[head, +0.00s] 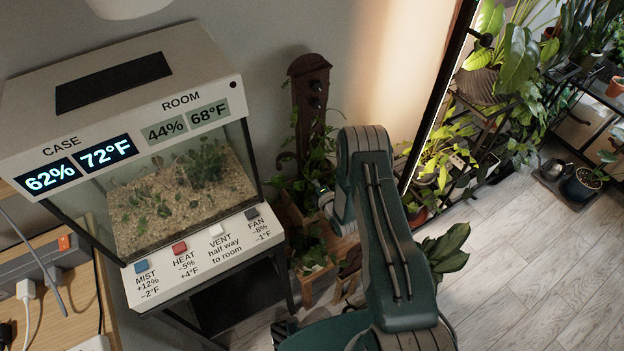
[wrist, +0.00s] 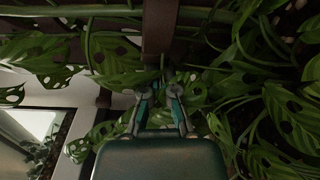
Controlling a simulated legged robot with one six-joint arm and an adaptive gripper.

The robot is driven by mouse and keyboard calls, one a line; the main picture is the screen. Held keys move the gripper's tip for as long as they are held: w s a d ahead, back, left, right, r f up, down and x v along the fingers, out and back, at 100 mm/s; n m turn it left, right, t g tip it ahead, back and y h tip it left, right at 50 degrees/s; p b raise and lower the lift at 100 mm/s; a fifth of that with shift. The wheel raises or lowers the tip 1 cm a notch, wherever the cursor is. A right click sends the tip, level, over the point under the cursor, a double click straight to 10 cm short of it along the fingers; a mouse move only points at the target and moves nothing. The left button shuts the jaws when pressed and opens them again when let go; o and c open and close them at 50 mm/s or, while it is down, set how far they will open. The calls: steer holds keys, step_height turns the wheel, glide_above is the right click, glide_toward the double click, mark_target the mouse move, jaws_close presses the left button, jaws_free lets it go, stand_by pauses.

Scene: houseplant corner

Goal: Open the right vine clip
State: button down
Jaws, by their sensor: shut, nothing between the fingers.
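My gripper (wrist: 160,92) is shut with nothing between its fingers. In the wrist view it is among green vine leaves with holes, in front of a dark brown upright post (wrist: 160,28). In the head view the dark wooden vine stand (head: 310,95) stands against the wall, with a leafy vine (head: 316,150) around it. My arm covers much of the area right of the stand. I cannot make out the right vine clip in either view; leaves, shadow or my own gripper may hide it.
A glass plant case (head: 190,190) with displays and several buttons stands left of the vine stand. Wooden planter boxes (head: 312,255) sit low at the stand's foot. Shelves of potted plants are at the right. The grey plank floor (head: 520,270) at the lower right is mostly clear.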

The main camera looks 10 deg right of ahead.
steer(key=shift+s+d+n+y, duration=0.2)
steer(key=shift+d+n+y, duration=0.1)
steer(key=shift+n+y, duration=0.3)
